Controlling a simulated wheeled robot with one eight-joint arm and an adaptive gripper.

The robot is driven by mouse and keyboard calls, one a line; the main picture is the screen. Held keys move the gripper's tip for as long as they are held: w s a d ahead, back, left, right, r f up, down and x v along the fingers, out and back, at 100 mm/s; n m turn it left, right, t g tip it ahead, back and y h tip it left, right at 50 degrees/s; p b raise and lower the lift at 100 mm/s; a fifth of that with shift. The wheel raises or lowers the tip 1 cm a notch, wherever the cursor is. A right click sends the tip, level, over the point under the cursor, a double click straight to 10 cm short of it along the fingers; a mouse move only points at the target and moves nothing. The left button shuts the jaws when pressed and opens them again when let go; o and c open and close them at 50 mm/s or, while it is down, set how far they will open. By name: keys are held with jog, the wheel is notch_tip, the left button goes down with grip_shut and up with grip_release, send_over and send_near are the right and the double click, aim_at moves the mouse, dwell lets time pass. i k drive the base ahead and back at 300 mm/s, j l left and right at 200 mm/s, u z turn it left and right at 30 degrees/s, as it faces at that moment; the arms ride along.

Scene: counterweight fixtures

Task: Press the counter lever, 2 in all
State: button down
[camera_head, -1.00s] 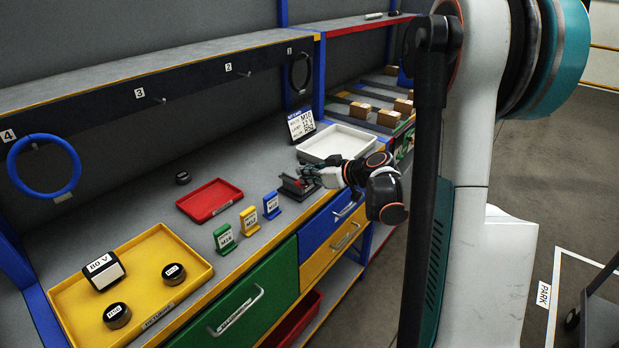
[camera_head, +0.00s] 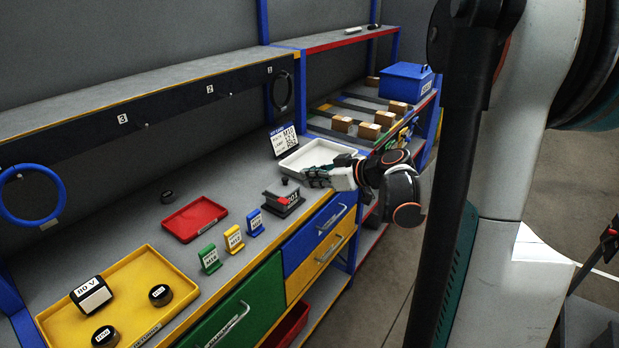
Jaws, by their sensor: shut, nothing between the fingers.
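The counter device (camera_head: 290,210) is a small dark block with a white label and a red part on top. It stands near the front edge of the bench, right of the blue tag stand. A small black knob (camera_head: 284,181) shows just behind it; I cannot tell whether it belongs to the device. My gripper (camera_head: 308,176) is shut and empty, beyond and slightly right of the device, in front of the white tray (camera_head: 322,149). It appears apart from the device.
Green, yellow and blue tag stands (camera_head: 233,239) line the bench edge left of the device. A red tray (camera_head: 194,219) and a yellow tray (camera_head: 140,257) lie further left. A sign (camera_head: 284,140) stands behind the white tray. Small boxes (camera_head: 369,131) sit on the shelf beyond.

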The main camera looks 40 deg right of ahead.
aim_at(284, 201)
jog(key=i+j, duration=0.35)
jog(key=i+j+z, duration=0.1)
jog(key=i+j, duration=0.2)
jog(key=j, duration=0.15)
